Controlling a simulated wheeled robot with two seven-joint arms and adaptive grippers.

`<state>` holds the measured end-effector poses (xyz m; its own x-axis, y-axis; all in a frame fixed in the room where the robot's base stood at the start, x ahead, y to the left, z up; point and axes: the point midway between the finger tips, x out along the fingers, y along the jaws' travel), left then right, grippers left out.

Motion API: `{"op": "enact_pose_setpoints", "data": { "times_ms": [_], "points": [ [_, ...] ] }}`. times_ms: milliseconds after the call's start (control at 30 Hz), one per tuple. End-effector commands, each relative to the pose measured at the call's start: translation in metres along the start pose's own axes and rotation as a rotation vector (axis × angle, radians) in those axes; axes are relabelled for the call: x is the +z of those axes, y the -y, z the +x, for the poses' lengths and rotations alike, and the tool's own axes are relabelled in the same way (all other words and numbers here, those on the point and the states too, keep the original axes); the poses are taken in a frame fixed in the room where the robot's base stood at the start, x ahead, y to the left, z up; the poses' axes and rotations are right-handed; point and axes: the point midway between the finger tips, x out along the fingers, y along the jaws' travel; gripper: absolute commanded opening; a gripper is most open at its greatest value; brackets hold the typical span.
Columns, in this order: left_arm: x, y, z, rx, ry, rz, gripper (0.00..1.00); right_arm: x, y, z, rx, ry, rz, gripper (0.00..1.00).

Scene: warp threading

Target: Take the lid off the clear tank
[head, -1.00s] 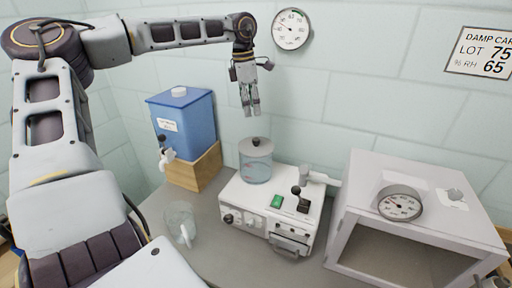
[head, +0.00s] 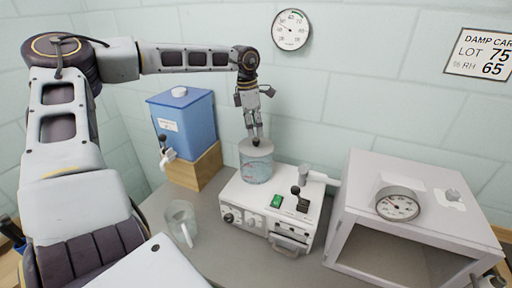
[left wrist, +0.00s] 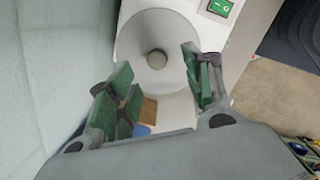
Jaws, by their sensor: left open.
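The clear tank (head: 256,172) stands on the back left of a white machine (head: 270,208). Its round grey lid (head: 247,149) is on top; the lid also shows in the left wrist view (left wrist: 142,35), with its small knob (left wrist: 157,58) at the middle. My left gripper (head: 256,141) points down right over the lid, its fingertips at about the knob in the head view. In the left wrist view the gripper (left wrist: 163,84) is open, its green pads wide apart, with the knob ahead of the gap. I cannot tell whether the tips touch it. My right gripper is not in view.
A blue dispenser (head: 188,122) on a wooden block (head: 209,163) stands left of the tank. A glass jug (head: 181,218) stands front left. A grey cabinet (head: 434,225) with a dial is at the right. A black-knobbed lever (head: 297,192) rises from the machine.

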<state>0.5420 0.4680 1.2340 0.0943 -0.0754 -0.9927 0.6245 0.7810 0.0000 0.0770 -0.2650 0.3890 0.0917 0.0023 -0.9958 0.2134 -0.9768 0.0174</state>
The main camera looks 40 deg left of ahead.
Motion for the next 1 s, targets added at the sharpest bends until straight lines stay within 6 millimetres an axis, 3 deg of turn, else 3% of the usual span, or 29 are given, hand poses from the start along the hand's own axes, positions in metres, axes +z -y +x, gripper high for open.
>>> {"op": "enact_pose_setpoints", "data": {
  "times_ms": [267, 1000],
  "points": [
    [0.000, -0.001, 0.005, -0.001, -0.002, 0.000, 0.51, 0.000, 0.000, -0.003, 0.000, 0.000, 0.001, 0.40],
    [0.002, -0.004, 0.051, -0.001, -0.001, 0.000, 0.51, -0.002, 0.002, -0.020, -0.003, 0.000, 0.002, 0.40]
  ]
}}
